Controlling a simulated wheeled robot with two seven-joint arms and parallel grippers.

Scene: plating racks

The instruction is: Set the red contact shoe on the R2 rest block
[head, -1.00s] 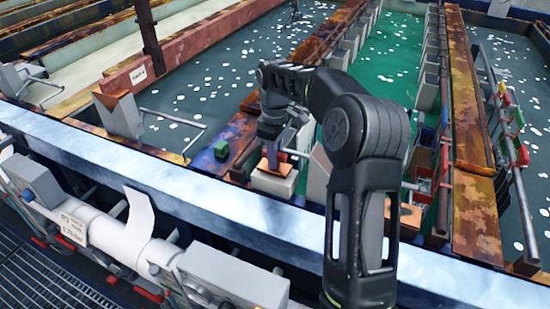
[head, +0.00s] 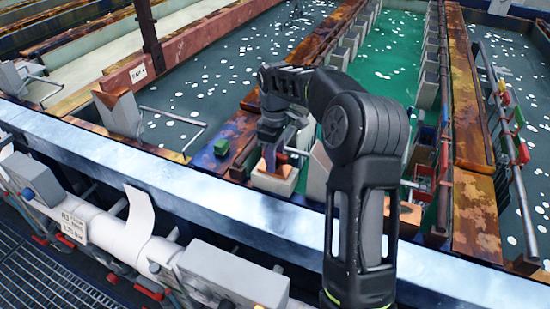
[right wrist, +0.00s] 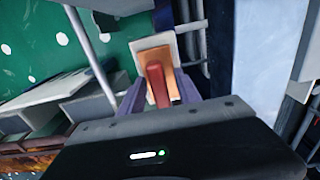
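The red contact shoe (right wrist: 157,84) shows in the right wrist view as a narrow red bar over a copper-coloured saddle on a pale block (right wrist: 152,45). My right gripper (right wrist: 160,92) has its purplish fingers on either side of the red bar. Copper shows between the bar and the right finger, so the gripper looks open around it. In the head view my right gripper (head: 273,155) points down at a pale block (head: 272,182) behind the front rail; the shoe is mostly hidden there. I cannot read an R2 mark. My left gripper is not in view.
A pale block with a copper saddle (head: 118,112) stands at the left. The blue-white front rail (head: 160,180) runs across the foreground. Liquid-filled tanks lie behind.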

